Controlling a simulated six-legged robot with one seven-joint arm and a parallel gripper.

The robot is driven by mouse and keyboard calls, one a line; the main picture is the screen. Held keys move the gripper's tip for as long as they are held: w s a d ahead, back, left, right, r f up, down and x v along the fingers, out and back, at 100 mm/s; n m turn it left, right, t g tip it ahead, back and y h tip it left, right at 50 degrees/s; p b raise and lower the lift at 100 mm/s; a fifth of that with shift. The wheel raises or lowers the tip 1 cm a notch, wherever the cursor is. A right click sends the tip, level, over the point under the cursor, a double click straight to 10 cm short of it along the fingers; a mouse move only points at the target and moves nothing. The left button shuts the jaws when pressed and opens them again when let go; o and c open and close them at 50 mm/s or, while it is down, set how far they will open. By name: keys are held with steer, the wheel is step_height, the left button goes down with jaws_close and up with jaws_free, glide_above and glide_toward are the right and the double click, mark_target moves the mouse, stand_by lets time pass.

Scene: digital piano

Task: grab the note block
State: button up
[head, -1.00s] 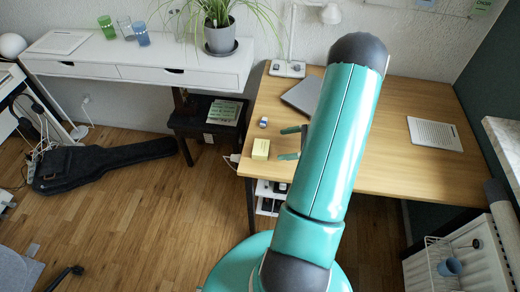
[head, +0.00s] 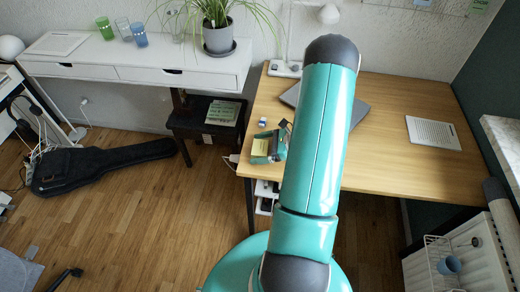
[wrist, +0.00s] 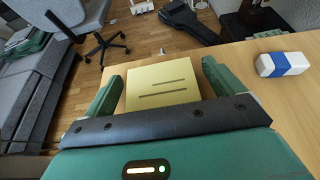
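The yellow note block (head: 260,147) sits at the left front corner of the wooden desk. In the wrist view the note block (wrist: 162,88) shows two dark lines on its top. My gripper (wrist: 162,72) is open, with one green finger at each side of the block. Narrow gaps seem to show between the fingers and the block. In the head view my gripper (head: 268,146) is at the block and partly covers it. The block's lower sides are hidden by my gripper.
A blue and white eraser (wrist: 282,64) lies on the desk (head: 400,170) to the right of the block in the wrist view. A grey laptop (head: 357,110) lies farther back, partly behind my arm.

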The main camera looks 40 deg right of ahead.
steer(key=c, duration=1)
steer(key=shift+r, duration=0.15)
